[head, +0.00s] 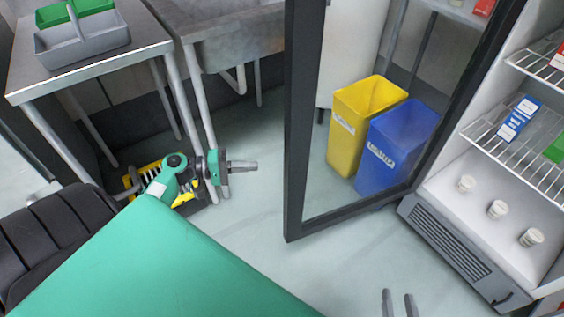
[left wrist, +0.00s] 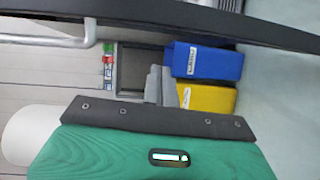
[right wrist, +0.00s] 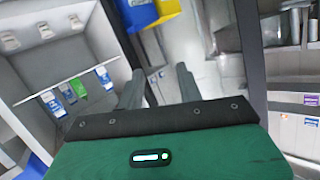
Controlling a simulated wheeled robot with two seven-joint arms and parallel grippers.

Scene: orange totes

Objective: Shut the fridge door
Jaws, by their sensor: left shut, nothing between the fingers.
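The fridge door (head: 293,130) stands wide open, a dark frame around a glass pane. A dark frame bar also crosses the top of the left wrist view (left wrist: 200,16) and the right side of the right wrist view (right wrist: 249,55). The fridge body (head: 455,250) is at the right, with its shelves exposed. My left gripper (head: 252,165) is shut and empty, left of the door's free edge and apart from it in the head view. My right gripper (head: 399,303) is open and empty, low in front of the fridge; its fingers show apart in the right wrist view (right wrist: 158,85).
A yellow bin (head: 345,140) and a blue bin (head: 385,165) show through the door glass. A metal table (head: 85,75) with a grey caddy (head: 80,45) and a sink (head: 225,35) stand at the left. The floor (head: 250,220) left of the door is clear.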

